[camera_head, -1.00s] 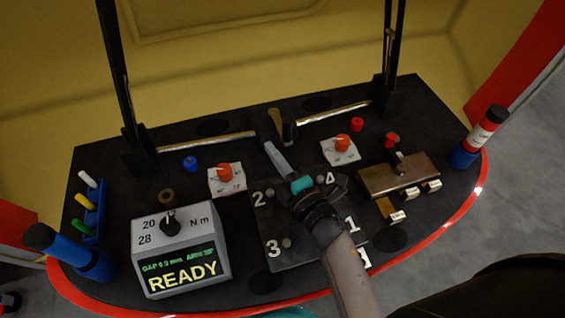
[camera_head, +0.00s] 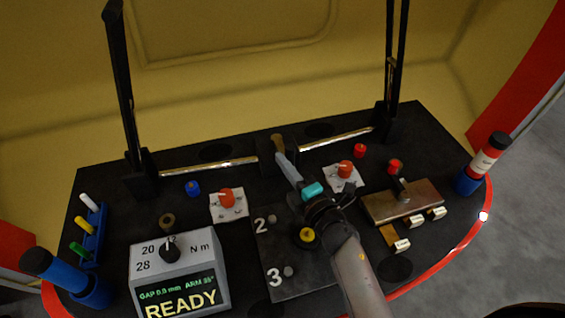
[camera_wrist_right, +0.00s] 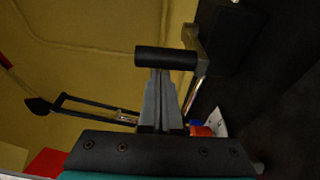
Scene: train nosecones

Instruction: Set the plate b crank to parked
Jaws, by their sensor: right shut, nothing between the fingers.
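A crank stands at the back middle of the black table, on a dark block (camera_head: 268,160) between two metal rods. In the right wrist view it has a black cylindrical handle (camera_wrist_right: 165,57) on a grey metal arm (camera_wrist_right: 196,45). I cannot read a plate letter on it. My right gripper (camera_head: 277,155) is shut and empty. Its fingertips are at the crank handle, which hides their very ends in the right wrist view (camera_wrist_right: 160,75). I cannot tell whether they touch it. My left gripper is not in view.
Two orange knobs on white plates (camera_head: 240,212) flank the crank. A grey READY box (camera_head: 180,272) stands front left. A numbered black plate (camera_head: 290,284) lies under my right arm. A brass block (camera_head: 425,201) is at right. Black posts (camera_head: 122,80) rise behind.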

